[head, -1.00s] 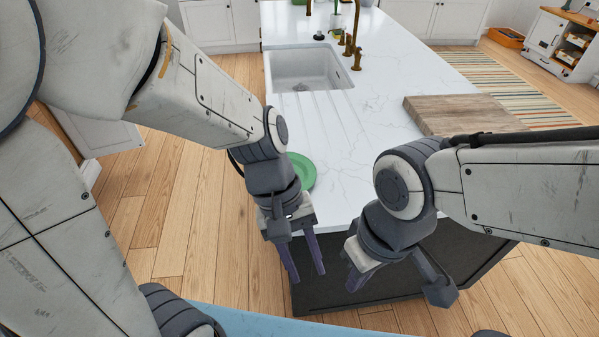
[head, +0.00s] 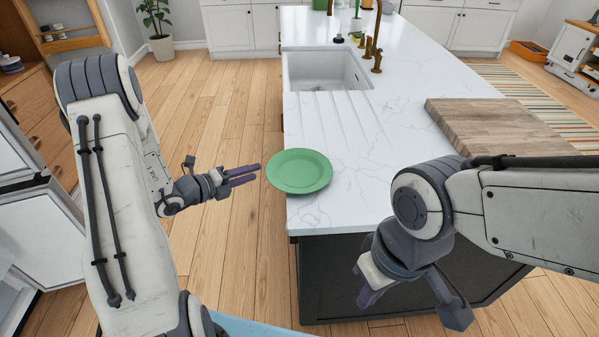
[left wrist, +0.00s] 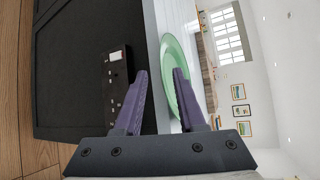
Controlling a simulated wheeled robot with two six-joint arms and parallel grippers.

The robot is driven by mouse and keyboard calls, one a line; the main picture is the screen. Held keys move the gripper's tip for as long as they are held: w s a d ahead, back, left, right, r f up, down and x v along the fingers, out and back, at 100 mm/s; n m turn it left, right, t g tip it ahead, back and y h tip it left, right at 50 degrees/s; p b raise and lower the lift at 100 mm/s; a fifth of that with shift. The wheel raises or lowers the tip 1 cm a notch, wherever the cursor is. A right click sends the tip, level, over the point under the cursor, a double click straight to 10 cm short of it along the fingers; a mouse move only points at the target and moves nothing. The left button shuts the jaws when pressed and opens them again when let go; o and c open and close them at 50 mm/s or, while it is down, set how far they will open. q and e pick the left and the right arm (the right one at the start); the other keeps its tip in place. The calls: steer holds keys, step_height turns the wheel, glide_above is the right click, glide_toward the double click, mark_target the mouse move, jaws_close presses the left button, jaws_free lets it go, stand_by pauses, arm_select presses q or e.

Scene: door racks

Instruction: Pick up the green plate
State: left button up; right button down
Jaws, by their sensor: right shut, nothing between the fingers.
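The green plate (head: 299,171) lies flat at the near left corner of the white marble countertop (head: 345,196), with its left side sticking out past the counter's edge. My left gripper (head: 258,173) is open and empty, its purple fingers pointing right at the plate's overhanging rim, just short of it. In the left wrist view the plate (left wrist: 170,62) shows edge-on ahead, partly hidden behind the right-hand finger of my left gripper (left wrist: 160,74). My right gripper (head: 364,298) is shut and empty, low in front of the counter's dark end panel.
A sink (head: 325,70) and brass taps (head: 377,50) are farther back on the counter. A wooden board (head: 490,127) lies at its right. Open wooden floor (head: 225,110) is left of the counter. A black outlet (left wrist: 117,70) is on the panel in the left wrist view.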

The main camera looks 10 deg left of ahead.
mark_target(268, 169)
arm_select(q)
steer(key=p+x, duration=0.1)
steer(key=x, duration=0.5)
steer(key=shift+d+f+p, duration=0.2)
steer(key=shift+d+p, duration=0.15)
jaws_close()
stand_by(1.1)
